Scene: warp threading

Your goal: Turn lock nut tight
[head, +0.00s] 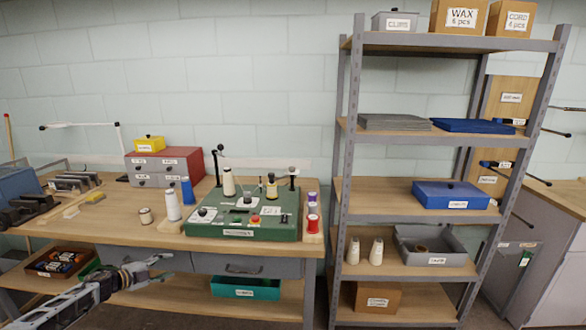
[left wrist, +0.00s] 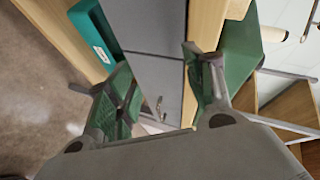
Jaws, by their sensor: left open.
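The green threading machine (head: 245,231) sits on the workbench. On its top are upright posts, a red button (head: 255,219), dark knobs, a cream spool (head: 228,182) and a yellow piece (head: 271,188). The lock nut is too small to tell from the other knobs. My left gripper (head: 152,268) is low at the bench's front edge, left of and below the machine. It is open and empty. In the left wrist view the two fingers (left wrist: 155,57) stand apart with a drawer front behind them, and the machine's green side (left wrist: 240,45) shows at right.
A red drawer cabinet (head: 180,165) stands at the back of the bench, with thread spools (head: 173,205) left of the machine. A teal bin (head: 246,287) is on the lower shelf. A grey shelving rack (head: 345,190) stands to the right. Bare bench top (head: 120,228) lies at front left.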

